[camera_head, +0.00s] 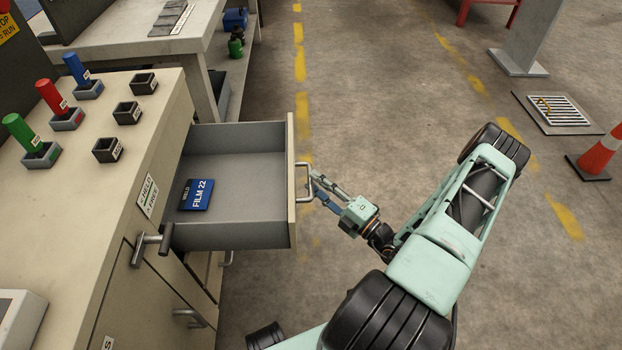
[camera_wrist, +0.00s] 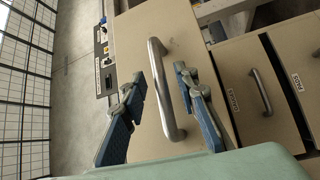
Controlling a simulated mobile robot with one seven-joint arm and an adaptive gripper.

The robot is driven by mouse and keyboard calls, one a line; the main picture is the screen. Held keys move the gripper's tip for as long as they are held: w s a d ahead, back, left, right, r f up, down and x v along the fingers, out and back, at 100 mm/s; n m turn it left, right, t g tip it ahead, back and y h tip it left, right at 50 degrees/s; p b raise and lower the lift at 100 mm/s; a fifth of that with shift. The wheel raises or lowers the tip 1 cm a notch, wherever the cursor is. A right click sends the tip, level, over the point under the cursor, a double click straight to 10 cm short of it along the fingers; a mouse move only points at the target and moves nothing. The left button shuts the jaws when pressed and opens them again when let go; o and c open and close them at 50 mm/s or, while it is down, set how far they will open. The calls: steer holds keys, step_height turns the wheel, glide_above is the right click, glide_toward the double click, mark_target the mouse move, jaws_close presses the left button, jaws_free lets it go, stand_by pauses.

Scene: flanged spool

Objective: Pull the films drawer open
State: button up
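The drawer (camera_head: 235,236) stands pulled well out of the beige cabinet, with its grey inside showing. A blue box marked FILM 22 (camera_head: 197,195) lies flat in it, towards the cabinet side. The drawer's metal bar handle (camera_head: 301,182) is on its front; in the wrist view the handle (camera_wrist: 168,95) runs between my two blue fingers. My gripper (camera_head: 317,186) is at the handle, outside the drawer front. In the wrist view my gripper (camera_wrist: 158,80) is open, with a visible gap between each finger and the bar.
Red, green and blue cylinders stand in holders on the cabinet top (camera_head: 90,150), beside several small dark square holders. A T-shaped metal handle (camera_head: 152,243) sticks out left of the drawer. Open floor (camera_head: 390,110) lies to the right, with a traffic cone (camera_head: 600,152) farther off.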

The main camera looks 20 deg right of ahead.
steer(key=v, duration=0.9)
steer(key=shift+s, duration=0.3)
steer(key=shift+d, duration=0.1)
